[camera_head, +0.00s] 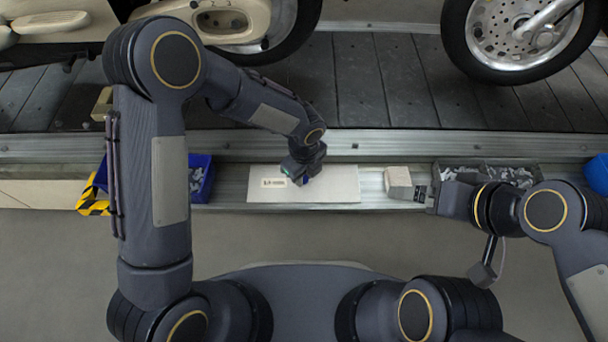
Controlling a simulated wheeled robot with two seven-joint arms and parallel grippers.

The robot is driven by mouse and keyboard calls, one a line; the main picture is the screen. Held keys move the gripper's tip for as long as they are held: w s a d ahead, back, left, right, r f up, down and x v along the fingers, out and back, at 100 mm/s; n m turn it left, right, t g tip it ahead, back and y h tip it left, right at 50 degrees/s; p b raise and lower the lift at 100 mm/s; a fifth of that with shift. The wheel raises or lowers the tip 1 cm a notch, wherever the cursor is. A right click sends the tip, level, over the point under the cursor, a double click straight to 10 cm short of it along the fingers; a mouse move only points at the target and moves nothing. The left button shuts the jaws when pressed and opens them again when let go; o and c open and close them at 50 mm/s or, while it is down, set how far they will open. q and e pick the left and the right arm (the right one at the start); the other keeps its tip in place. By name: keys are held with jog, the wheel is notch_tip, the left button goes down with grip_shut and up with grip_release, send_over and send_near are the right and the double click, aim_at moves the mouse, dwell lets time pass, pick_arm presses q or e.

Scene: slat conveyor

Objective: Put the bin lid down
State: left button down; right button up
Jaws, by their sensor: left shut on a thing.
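A flat white bin lid (335,188) with a small printed label lies level, as seen from above, over the metal ledge in front of the conveyor. My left gripper (302,178) is over the lid's middle and is shut on it, at a small blue part that may be its handle. The gripper hides the grip itself. I cannot tell whether the lid touches what is under it. My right gripper (422,194) is beside a small white block (398,182), on its right. Its fingers are too small to tell open from shut.
A blue bin (200,178) with grey parts stands at the left, partly behind my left arm. A dark bin (510,171) with pale parts stands at the right, near a blue object (598,173). Motor scooters stand on the slat conveyor (385,80) behind.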

pick_arm(q)
jog(key=shift+f, duration=0.15)
jog(key=c, duration=1.2)
grip_release()
jog(key=shift+c, duration=0.2)
notch_tip(320, 180, up, 12)
jog(key=p, duration=0.4)
jog(key=shift+r+p, duration=0.25)
jog(key=shift+p, duration=0.05)
